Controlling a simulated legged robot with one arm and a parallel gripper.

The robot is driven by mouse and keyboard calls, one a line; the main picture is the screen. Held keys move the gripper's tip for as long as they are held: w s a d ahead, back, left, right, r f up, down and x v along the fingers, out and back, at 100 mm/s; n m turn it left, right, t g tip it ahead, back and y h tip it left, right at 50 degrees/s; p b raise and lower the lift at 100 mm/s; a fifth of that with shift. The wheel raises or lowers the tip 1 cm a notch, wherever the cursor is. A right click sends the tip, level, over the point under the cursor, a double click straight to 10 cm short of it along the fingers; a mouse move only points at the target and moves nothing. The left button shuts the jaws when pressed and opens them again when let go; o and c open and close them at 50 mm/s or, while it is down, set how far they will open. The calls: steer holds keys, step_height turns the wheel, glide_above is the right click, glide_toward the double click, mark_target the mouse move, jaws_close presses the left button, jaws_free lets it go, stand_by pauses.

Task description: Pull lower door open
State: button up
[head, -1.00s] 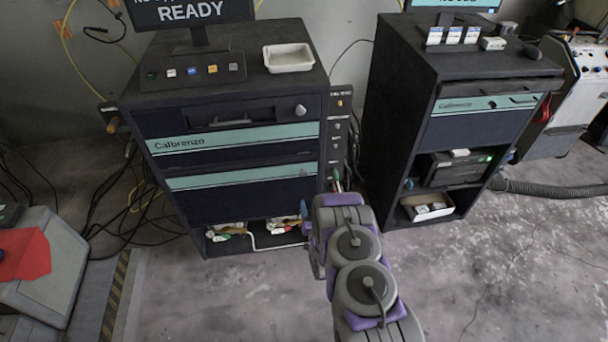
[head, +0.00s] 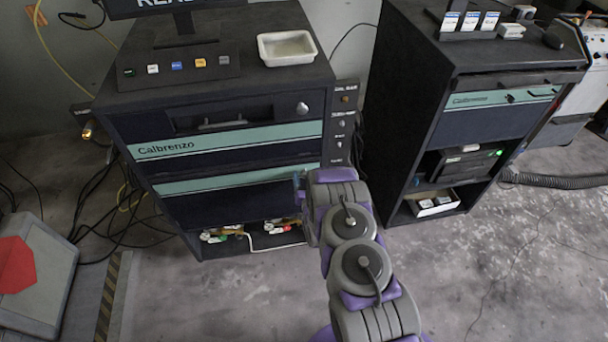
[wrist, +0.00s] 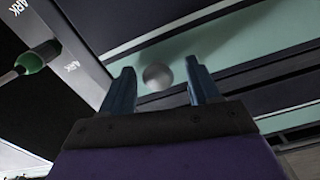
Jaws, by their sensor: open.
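The lower door (head: 230,205) is a dark panel with a teal stripe (head: 215,183) on the left Calbrenzo cabinet; it looks closed. In the wrist view, a round silver knob (wrist: 157,77) sits on the teal stripe (wrist: 215,45). My gripper (wrist: 159,66) is open, with one blue finger on each side of the knob. I cannot tell whether either finger touches it. In the head view, my arm hides the door's right end and the knob, and only a bit of blue finger shows at the stripe.
An upper drawer (head: 225,145) sits above the door. An open shelf with colored fittings (head: 225,235) lies below it. A switch strip (head: 342,130) runs down the cabinet's right side. A second cabinet (head: 500,130) stands to the right. The concrete floor (head: 240,300) in front is clear.

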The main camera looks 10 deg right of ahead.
steer(key=shift+d, duration=0.2)
steer(key=c, duration=0.4)
steer(key=shift+a, duration=0.1)
jaws_close()
